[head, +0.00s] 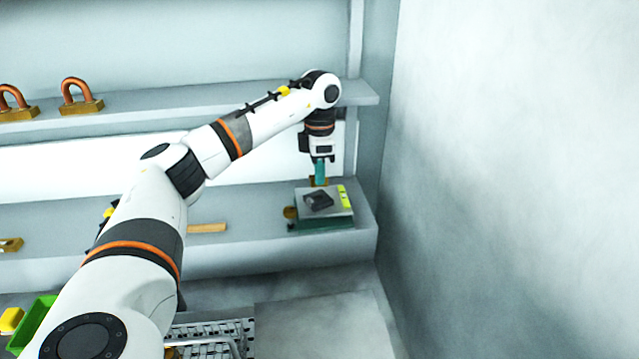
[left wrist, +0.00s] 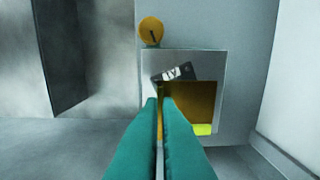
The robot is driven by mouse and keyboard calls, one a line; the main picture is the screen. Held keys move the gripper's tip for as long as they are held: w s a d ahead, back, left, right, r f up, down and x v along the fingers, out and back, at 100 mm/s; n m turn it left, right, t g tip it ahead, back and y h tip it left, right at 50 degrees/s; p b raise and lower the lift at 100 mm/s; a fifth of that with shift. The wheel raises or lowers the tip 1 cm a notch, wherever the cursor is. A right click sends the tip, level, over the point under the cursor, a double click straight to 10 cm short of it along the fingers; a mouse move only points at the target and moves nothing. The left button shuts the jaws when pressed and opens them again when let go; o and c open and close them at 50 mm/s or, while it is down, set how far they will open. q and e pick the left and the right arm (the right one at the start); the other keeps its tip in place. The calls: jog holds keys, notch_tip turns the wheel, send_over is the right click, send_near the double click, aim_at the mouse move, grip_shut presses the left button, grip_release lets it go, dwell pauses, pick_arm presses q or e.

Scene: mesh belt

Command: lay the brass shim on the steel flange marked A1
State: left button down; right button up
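My left gripper (head: 319,180) points down over the right end of the lower shelf. Its teal fingers (left wrist: 160,108) are closed on a thin brass shim (left wrist: 190,105), which shows just below the fingertips in the head view (head: 318,182). A grey steel plate (head: 337,207) on a teal base lies under it, and it also shows in the left wrist view (left wrist: 215,65). A dark piece (head: 318,200) with white marks lies on the plate; the shim partly hides it in the wrist view (left wrist: 176,73). I cannot read an A1 mark clearly. My right gripper is out of view.
A yellow-green tag (head: 345,195) is on the plate's right side. A round brass piece (head: 290,213) is at its left edge. A flat wooden-looking bar (head: 207,228) lies on the shelf. Copper-hooped padlock shapes (head: 82,98) stand on the upper shelf. A wall is at right.

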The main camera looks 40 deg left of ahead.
pick_arm(q)
notch_tip(320, 180, down, 4)
jog(key=shift+r+p, duration=0.15)
jog(key=shift+p, duration=0.3)
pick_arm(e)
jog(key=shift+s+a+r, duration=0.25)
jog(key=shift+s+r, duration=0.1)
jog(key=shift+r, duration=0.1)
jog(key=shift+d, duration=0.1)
pick_arm(q)
jog(key=shift+f, duration=0.6)
jog(key=c, duration=1.6)
grip_release()
jog(key=shift+c, duration=0.2)
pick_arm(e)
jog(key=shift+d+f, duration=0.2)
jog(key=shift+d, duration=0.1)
pick_arm(q)
jog(key=shift+r, duration=0.15)
